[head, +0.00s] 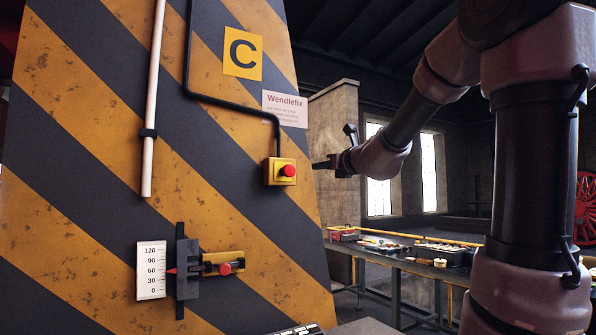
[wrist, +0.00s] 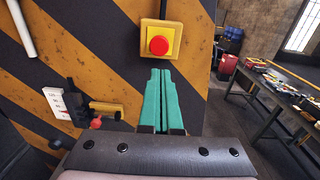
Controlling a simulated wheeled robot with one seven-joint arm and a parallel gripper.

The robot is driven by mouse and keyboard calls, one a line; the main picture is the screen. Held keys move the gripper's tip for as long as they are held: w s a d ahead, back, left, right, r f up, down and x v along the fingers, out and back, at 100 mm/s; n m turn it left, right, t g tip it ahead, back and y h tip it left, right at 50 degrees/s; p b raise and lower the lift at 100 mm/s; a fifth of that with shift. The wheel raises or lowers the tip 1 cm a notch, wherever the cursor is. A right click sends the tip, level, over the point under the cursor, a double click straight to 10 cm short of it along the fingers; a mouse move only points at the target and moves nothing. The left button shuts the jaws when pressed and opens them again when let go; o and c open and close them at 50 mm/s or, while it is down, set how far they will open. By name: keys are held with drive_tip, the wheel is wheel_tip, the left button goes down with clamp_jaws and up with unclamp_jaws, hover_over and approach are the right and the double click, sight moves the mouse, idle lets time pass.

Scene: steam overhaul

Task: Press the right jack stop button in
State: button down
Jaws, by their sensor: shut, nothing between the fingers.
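The red stop button (head: 288,170) sits on a yellow box on the striped jack column (head: 80,130), below a black conduit. It also shows in the wrist view (wrist: 158,45), on its yellow box (wrist: 174,27), standing out from the face. My gripper (head: 318,165) is just right of the box in the head view. In the wrist view its green fingers (wrist: 161,72) are shut together with nothing between them. Their tips appear just below the button in the picture. I cannot tell the gap in depth between the tips and the button.
A 0–120 scale (head: 151,270) with a slider and a red knob (head: 225,268) is mounted lower on the column. A white pipe (head: 153,100) runs down its left side. A workbench (head: 400,262) with tools and trays stands to the right, behind my arm.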

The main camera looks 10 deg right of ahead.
sight(291, 171)
drive_tip(key=x, duration=1.2)
drive_tip(key=shift+w+a+f, duration=0.1)
drive_tip(key=shift+w+f, duration=0.05)
drive_tip(key=shift+w, duration=0.25)
drive_tip(key=shift+w+a, duration=0.2)
drive_tip(key=shift+w, duration=0.3)
